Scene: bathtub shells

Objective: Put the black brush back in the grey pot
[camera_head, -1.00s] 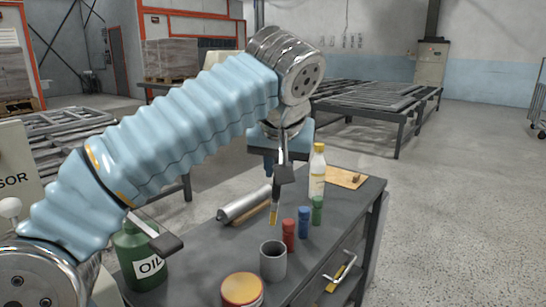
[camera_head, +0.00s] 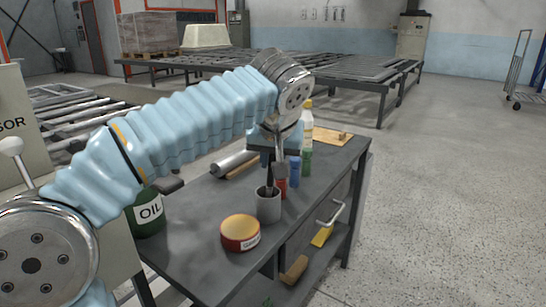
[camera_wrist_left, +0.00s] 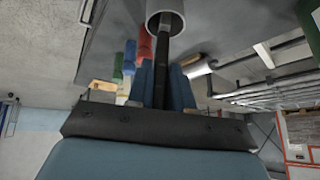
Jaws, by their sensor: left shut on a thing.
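The grey pot (camera_head: 268,208) stands upright on the dark workbench, near its front edge. The black brush (camera_head: 269,180) hangs upright from my left gripper (camera_head: 272,163), its lower end inside the pot's mouth and its bristles hidden. In the left wrist view, my left gripper (camera_wrist_left: 162,72) is shut on the brush's black handle (camera_wrist_left: 163,47), which runs into the pot (camera_wrist_left: 152,14). I cannot tell whether the brush touches the pot's bottom. My right gripper is not in view.
A red-yellow tin (camera_head: 240,233) stands in front of the pot. A green oil can (camera_head: 148,216) is at left. A grey roll (camera_head: 232,163) lies behind.

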